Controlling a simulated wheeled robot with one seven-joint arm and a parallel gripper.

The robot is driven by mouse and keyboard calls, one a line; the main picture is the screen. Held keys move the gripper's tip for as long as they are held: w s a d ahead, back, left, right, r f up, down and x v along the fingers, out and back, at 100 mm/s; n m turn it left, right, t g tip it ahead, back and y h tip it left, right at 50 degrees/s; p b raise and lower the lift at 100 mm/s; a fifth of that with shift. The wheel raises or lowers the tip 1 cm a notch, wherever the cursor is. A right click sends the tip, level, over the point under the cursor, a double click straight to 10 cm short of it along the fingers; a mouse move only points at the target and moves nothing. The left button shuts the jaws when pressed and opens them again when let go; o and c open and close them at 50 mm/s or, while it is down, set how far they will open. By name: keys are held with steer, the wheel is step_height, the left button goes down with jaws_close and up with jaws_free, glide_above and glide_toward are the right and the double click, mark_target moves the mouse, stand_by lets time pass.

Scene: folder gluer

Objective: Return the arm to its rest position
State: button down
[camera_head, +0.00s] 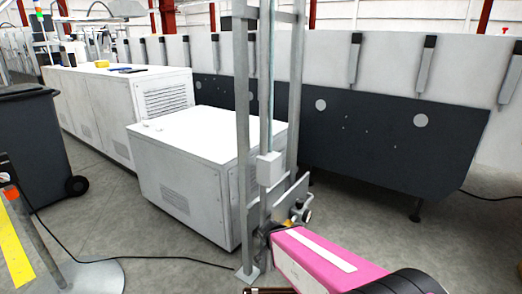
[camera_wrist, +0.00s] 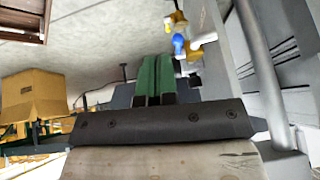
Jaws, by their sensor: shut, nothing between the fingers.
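My gripper (camera_wrist: 157,80) shows in the wrist view, with two green fingers side by side and touching. It is shut with nothing between the fingers. The fingers reach out beyond a dark bar with screws. In the camera_head view I cannot make out the fingers. A pink and dark arm-like part comes in at the bottom right of that view, in front of the foot of a grey metal post frame (camera_head: 242,130).
A white cabinet (camera_head: 185,165) stands left of the post frame. A long machine with dark panels (camera_head: 385,135) runs behind. A dark bin (camera_head: 35,140) is at left. The wrist view shows a cardboard box (camera_wrist: 33,97) and a grey pipe (camera_wrist: 262,75).

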steer(key=s+d+r+n+g+y, duration=0.1)
steer(key=d+r+n+g+y, duration=0.2)
steer(key=d, duration=0.7)
steer(key=shift+d+r+n+g, duration=0.2)
steer(key=shift+r+n+g, duration=1)
steer(key=shift+r+n, duration=0.85)
steer(key=shift+s+f+n, duration=0.1)
steer(key=shift+f+n, duration=0.15)
steer(key=shift+f, duration=0.05)
